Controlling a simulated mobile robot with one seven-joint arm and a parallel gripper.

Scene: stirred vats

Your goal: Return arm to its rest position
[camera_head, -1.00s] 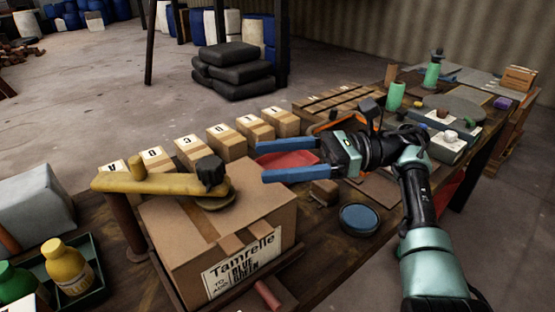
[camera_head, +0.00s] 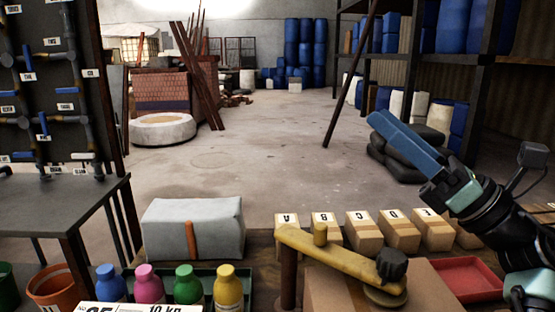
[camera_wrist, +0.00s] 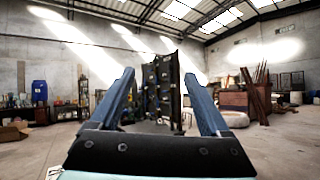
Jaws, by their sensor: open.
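My gripper (camera_head: 408,143) is at the right of the head view, raised above the row of lettered boxes, with its blue fingers pointing up and left. In the wrist view my gripper (camera_wrist: 165,100) shows two blue fingers spread wide with nothing between them. The wrist camera looks out level across the hall towards a dark pipe panel (camera_wrist: 163,90). My arm comes in from the right edge of the head view, and most of it is out of the frame.
A yellow lever arm (camera_head: 340,266) stands over a cardboard box (camera_head: 335,292) at the front. Lettered boxes (camera_head: 364,232) line the table's back edge. Several coloured bottles (camera_head: 187,284) and a grey covered block (camera_head: 193,228) are on the left. A red tray (camera_head: 470,278) is at the right.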

